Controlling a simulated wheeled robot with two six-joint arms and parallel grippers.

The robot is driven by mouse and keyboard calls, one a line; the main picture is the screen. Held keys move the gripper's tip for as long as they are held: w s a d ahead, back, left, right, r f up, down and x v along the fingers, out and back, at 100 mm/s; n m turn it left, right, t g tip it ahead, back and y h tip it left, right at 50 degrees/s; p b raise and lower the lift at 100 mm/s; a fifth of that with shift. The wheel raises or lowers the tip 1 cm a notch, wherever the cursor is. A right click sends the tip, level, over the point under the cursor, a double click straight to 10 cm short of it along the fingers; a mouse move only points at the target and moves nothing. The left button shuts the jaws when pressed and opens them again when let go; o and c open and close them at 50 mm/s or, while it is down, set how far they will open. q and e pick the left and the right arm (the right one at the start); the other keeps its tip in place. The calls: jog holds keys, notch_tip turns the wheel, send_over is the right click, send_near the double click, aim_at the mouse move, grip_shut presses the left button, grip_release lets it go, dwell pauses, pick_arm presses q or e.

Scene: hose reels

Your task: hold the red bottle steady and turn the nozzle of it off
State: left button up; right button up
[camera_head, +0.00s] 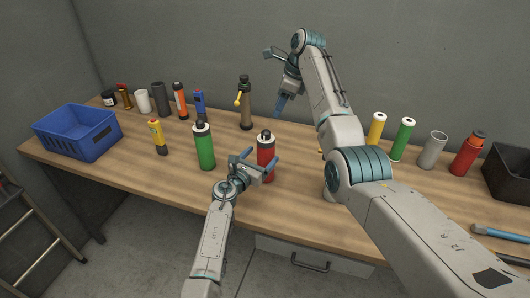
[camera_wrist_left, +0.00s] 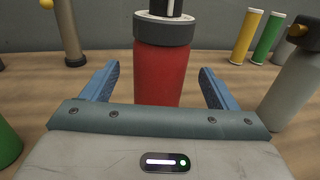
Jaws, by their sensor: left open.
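The red bottle (camera_head: 265,146) with a dark collar and black top stands upright near the table's front edge. In the left wrist view the red bottle (camera_wrist_left: 160,75) is centred between the blue fingers, with a gap visible on each side; its top is cut off and its base is hidden. My left gripper (camera_head: 262,156) is open, its fingers to either side of the bottle. The nozzle (camera_head: 266,134) is too small to make out in detail. My right gripper (camera_head: 280,106) is raised behind the bottle, apart from it; its finger opening is unclear.
A green bottle (camera_head: 204,150) stands left of the red bottle, and a brown bottle with a yellow lever (camera_head: 245,105) behind. A blue crate (camera_head: 78,133) is at far left. Another red bottle (camera_head: 466,155) and a black bin (camera_head: 512,172) are at right. My right arm crosses the table.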

pick_arm(q)
jog(key=shift+x, duration=1.95)
